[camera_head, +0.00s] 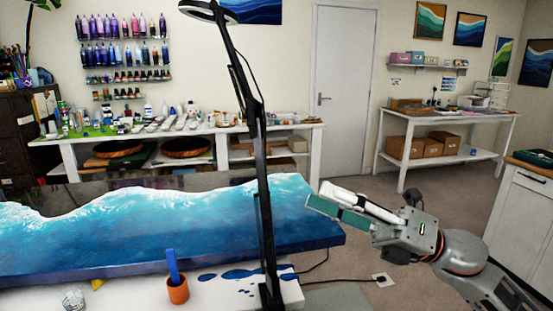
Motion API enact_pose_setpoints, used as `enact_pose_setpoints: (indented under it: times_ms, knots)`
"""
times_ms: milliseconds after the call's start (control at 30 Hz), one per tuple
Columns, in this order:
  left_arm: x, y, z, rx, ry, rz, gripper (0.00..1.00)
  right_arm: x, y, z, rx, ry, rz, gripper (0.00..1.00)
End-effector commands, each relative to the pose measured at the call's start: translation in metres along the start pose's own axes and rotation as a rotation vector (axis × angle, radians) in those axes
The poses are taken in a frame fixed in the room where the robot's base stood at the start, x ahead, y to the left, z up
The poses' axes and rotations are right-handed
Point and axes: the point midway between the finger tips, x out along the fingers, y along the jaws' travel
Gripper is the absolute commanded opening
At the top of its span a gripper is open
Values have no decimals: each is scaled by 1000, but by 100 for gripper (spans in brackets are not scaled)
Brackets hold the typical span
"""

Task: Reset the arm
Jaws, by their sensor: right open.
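My right arm comes in from the lower right, and its gripper (330,199) points left, over the right end of the blue resin panel (200,225). It is open. A white part and a flat teal part show at its front; I cannot tell whether these are its fingers or something between them. The panel is a long dark-edged slab with blue and white wave patterns. My left gripper is not in view.
A black lamp stand (262,150) rises just left of my right gripper. An orange cup (177,291) with a blue stick and a clear glass (73,299) stand at the front. Open floor lies behind the gripper.

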Motion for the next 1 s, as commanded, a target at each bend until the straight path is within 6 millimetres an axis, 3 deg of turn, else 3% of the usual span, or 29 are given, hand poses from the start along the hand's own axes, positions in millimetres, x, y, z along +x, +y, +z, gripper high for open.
enact_pose_setpoints:
  times_ms: [267, 367, 467, 600, 700, 833, 1000]
  knots:
    - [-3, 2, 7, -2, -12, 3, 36, -64, -100, -25, 556, -466, -58, 41]
    - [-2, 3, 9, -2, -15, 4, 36, -99, -142, -50, 754, -640, -100, 41]
    - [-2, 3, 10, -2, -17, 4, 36, -140, -181, -86, 951, -819, -150, 41]
    - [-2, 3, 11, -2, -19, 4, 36, -196, -225, -151, 1196, -1054, -228, 41]
    - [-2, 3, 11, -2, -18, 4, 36, -235, -246, -206, 1350, -1212, -288, 41]
    - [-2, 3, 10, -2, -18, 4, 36, -280, -260, -281, 1531, -1409, -365, 41]
    - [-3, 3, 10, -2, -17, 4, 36, -322, -260, -367, 1707, -1615, -452, 41]
